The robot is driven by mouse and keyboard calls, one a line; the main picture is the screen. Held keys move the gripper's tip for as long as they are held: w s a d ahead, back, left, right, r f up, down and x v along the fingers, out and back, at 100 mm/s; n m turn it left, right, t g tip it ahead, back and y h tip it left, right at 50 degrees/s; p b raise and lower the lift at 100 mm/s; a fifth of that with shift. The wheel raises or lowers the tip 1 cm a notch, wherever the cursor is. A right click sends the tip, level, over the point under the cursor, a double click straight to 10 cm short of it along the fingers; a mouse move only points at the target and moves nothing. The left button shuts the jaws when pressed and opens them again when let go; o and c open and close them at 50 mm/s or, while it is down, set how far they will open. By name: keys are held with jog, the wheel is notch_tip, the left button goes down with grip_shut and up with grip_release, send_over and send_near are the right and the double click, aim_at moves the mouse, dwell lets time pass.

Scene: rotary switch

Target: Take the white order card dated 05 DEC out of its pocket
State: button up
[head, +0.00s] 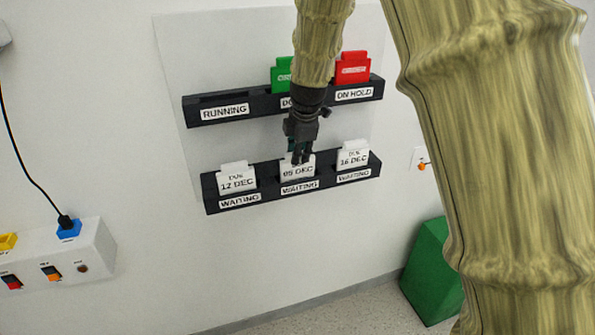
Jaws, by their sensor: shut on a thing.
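The white order card dated 05 DEC (297,174) sits in the middle pocket of the lower black rack (268,193), above a WAITING label. Its top edge is hidden by my gripper (299,158), which reaches down from above and is shut on the card's upper part. The card's lower end is inside the pocket. White cards dated 12 DEC (236,182) and 16 DEC (353,160) stand in the pockets to its left and right.
The upper black rack (253,105) holds a green card (281,73) and a red card (351,70); its RUNNING pocket looks empty. A white switch box (85,258) is at lower left. A green bin (428,275) stands at lower right.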

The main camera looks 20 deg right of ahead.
jog(key=shift+r+p, duration=2.3)
jog(key=shift+r, duration=1.15)
grip_shut()
jog(key=s, duration=0.7)
jog(key=shift+d+f, duration=0.1)
